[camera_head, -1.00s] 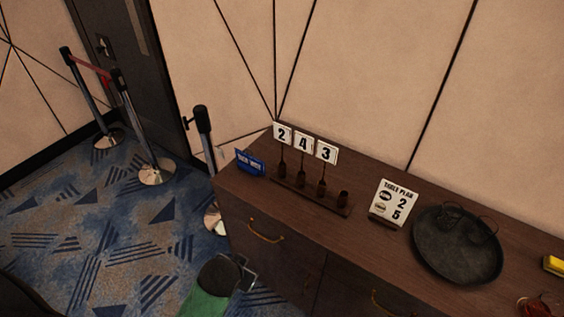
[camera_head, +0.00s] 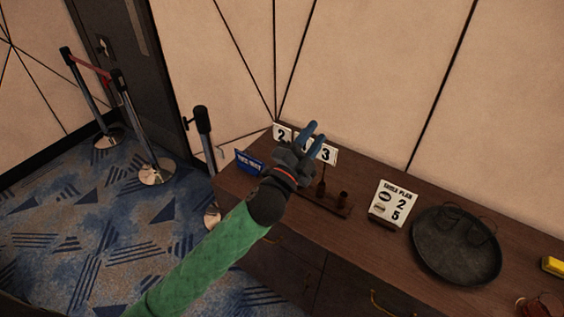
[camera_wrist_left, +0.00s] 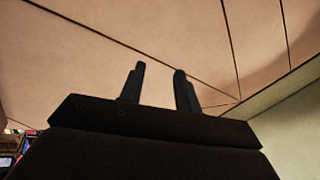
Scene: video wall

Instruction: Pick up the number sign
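Small white number signs on dark stems stand in a dark wooden rack (camera_head: 334,208) on the sideboard. The sign "2" (camera_head: 282,133) shows at the left and the sign "3" (camera_head: 326,153) at the right. The middle sign is mostly hidden behind my left gripper (camera_head: 315,131). That gripper is raised in front of the rack, pointing up and right, with its fingers apart. In the left wrist view the gripper (camera_wrist_left: 158,70) is open, with only wall between its fingers. A table plan card (camera_head: 393,203) showing 2 and 5 stands right of the rack. My right gripper is not in view.
The wooden sideboard (camera_head: 355,234) stands against the panelled wall. A blue sign (camera_head: 249,162) is at its left end. A round black tray (camera_head: 455,265) and a yellow object (camera_head: 553,265) are to the right. A barrier post (camera_head: 203,135) stands left of the sideboard.

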